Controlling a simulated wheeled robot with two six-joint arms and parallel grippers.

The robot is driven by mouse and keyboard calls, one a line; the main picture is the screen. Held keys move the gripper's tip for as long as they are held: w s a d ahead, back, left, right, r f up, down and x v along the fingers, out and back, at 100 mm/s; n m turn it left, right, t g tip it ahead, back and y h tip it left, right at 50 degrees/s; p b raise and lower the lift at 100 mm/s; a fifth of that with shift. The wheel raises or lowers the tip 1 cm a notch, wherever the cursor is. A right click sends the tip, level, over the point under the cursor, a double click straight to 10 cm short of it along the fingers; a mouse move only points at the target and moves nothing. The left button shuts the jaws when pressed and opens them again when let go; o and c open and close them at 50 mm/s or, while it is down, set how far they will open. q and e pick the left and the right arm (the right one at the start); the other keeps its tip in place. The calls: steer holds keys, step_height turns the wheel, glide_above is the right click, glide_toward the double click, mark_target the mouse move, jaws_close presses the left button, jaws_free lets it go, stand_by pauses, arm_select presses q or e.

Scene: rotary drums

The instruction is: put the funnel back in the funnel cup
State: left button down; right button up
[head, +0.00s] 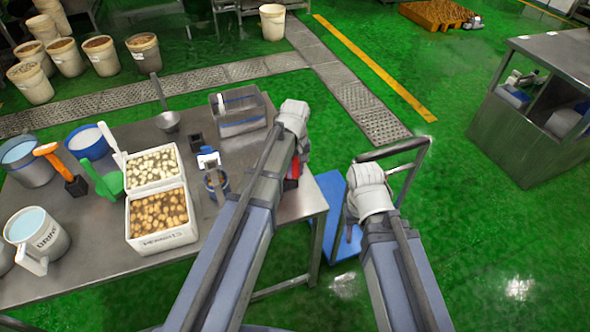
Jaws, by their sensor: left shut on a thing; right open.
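My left gripper (302,158) is over the table's right end, mostly hidden behind its own wrist and arm. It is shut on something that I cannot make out. A small red thing (293,171) shows just below it, partly covered by my arm; I cannot tell if it is the held thing. No funnel can be made out for certain. A small cup with a blue rim (218,185) stands left of my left arm, with a blue and white piece at its top; I cannot tell if it is the funnel cup. My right gripper (350,228) is open, right of the table and largely hidden.
The steel table (100,260) holds a white crate of brown pieces (160,217), buckets (38,235), a long-handled metal scoop (168,121) and a grey bin (240,120). A blue cart (335,205) with a dark handle stands near my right arm.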

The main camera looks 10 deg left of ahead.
mark_target(295, 160)
arm_select(q)
steer(key=shift+f+b, duration=1.75)
steer(key=shift+f, duration=0.1)
steer(key=c, duration=0.6)
jaws_free()
steer(key=shift+r, duration=0.2)
step_height(295, 160, up, 8)
steer(key=p, duration=0.8)
steer(key=shift+f, duration=0.2)
steer(key=s+d+m, duration=0.3)
steer(key=s, duration=0.3)
steer(key=s+d+m, duration=0.3)
steer(key=s+m, duration=0.1)
steer(key=s, duration=0.2)
steer(key=s+d+m+y, duration=0.1)
steer(key=s+d+m, duration=0.2)
steer(key=s, duration=0.3)
steer(key=shift+d+m, duration=0.15)
steer(key=shift+m, duration=0.15)
